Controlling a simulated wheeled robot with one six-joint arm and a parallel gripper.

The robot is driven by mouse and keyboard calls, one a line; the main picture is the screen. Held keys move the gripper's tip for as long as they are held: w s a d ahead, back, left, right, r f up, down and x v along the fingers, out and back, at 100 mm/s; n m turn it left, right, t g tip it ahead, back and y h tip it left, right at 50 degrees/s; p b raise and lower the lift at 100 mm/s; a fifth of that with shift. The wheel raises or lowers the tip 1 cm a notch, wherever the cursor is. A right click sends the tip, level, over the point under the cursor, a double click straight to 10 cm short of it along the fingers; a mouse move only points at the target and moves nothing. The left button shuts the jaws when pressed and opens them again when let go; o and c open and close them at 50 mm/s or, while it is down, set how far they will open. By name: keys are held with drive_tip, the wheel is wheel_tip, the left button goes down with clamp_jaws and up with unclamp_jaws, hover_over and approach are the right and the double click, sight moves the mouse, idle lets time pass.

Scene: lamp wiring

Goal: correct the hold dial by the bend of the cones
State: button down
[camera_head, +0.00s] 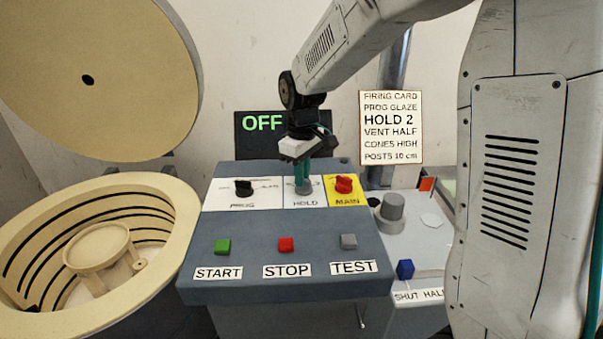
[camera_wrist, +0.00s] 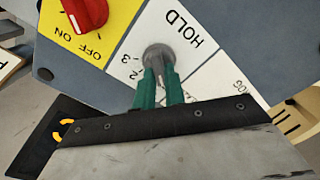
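The grey hold dial (camera_head: 304,188) sits in the white HOLD field of the control panel, between the PROG and MAIN fields. It also shows in the wrist view (camera_wrist: 158,53), with the figures 2 and 3 readable beside it; its pointer is hidden. My gripper (camera_head: 303,178) points down at the dial. In the wrist view its green fingertips (camera_wrist: 159,72) are close together on the dial's bar and look shut on it. The firing card (camera_head: 391,128) reads PROG GLAZE, HOLD 2, VENT HALF, CONES HIGH. I cannot make out any cones in the open kiln (camera_head: 172,205).
The black PROG knob (camera_head: 243,188) and red MAIN knob (camera_head: 344,184) flank the dial closely. START (camera_head: 223,247), STOP (camera_head: 286,245) and TEST (camera_head: 349,241) buttons lie in front. A display (camera_head: 262,123) reads OFF. A grey knob (camera_head: 391,207) and blue knob (camera_head: 405,269) stand at right.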

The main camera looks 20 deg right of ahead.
drive_tip(key=shift+m, duration=0.3)
drive_tip(key=shift+w+d+m, duration=0.1)
drive_tip(key=shift+d+m, duration=0.05)
drive_tip(key=shift+m, duration=2.95)
drive_tip(key=c, duration=1.5)
unclamp_jaws()
drive_tip(key=shift+o, duration=0.2)
drive_tip(key=shift+r, duration=0.1)
wheel_tip(320, 180, up, 8)
drive_tip(key=shift+f, duration=0.15)
